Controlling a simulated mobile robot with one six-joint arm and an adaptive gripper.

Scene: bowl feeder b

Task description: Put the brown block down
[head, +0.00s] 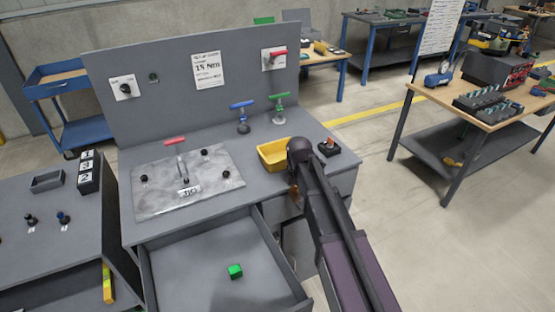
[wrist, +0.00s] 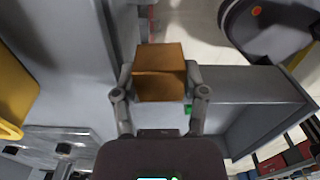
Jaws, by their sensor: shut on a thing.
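The brown block (wrist: 160,72) is between the two fingers of my gripper (wrist: 158,82) in the wrist view. The fingers are shut on its sides. In the head view a small part of the brown block (head: 294,190) shows beside my arm, near the front edge of the grey workbench (head: 235,190). My arm hides most of the gripper there. The block appears held up in the air, to the right of the open drawer and in front of the yellow bin.
The open drawer (head: 190,290) holds a green block (head: 235,271). A metal plate with a red-handled clamp (head: 188,180) lies to the left. Most of the drawer floor is clear.

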